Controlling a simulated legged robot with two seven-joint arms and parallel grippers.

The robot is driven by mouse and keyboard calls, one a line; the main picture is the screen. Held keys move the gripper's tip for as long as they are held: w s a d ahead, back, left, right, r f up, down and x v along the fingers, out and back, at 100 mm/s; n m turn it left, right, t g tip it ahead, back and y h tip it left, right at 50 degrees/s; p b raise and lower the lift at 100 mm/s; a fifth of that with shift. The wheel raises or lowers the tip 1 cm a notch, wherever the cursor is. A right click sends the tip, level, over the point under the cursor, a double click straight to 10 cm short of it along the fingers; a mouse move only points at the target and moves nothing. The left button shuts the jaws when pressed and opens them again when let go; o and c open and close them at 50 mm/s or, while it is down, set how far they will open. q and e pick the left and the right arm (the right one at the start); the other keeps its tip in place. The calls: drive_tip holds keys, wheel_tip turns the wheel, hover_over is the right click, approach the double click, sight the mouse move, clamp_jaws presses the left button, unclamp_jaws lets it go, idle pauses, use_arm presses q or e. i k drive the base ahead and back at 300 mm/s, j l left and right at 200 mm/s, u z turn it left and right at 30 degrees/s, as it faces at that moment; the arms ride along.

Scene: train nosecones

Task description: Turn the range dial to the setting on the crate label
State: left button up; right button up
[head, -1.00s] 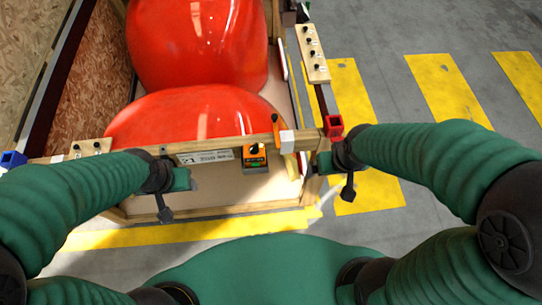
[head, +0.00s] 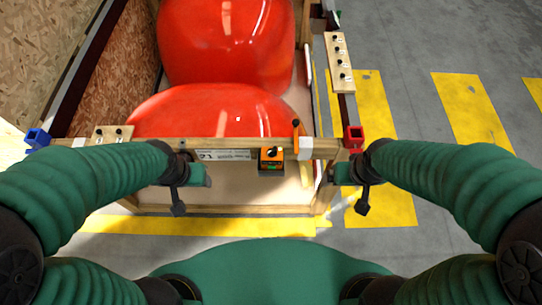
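An orange meter with a black range dial (head: 271,154) hangs on the wooden front rail of the crate (head: 150,208), a little right of its middle. The dial's setting is too small to read. A white crate label (head: 223,155) with dark print is on the rail just left of the meter; most of its text is not legible. My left gripper (head: 190,185) is in front of the rail, left of the label and apart from the meter. My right gripper (head: 352,185) is by the crate's right front corner, right of the meter. Whether either gripper's fingers are open is unclear.
Two glossy red nosecones (head: 225,40) fill the crate. A blue bracket (head: 37,138) and a red bracket (head: 353,138) sit at the front corners. An orange-handled tool (head: 296,128) stands at the rail. Grey floor is clear at right.

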sight(272, 152)
drive_tip(key=k+j, duration=0.25)
drive_tip(key=k, duration=0.15)
drive_tip(key=k+j, duration=0.3)
drive_tip(key=k, duration=0.15)
drive_tip(key=i+j, duration=0.1)
drive_tip(key=i, duration=0.45)
drive_tip(key=i+z, duration=0.1)
drive_tip(key=i, duration=0.45)
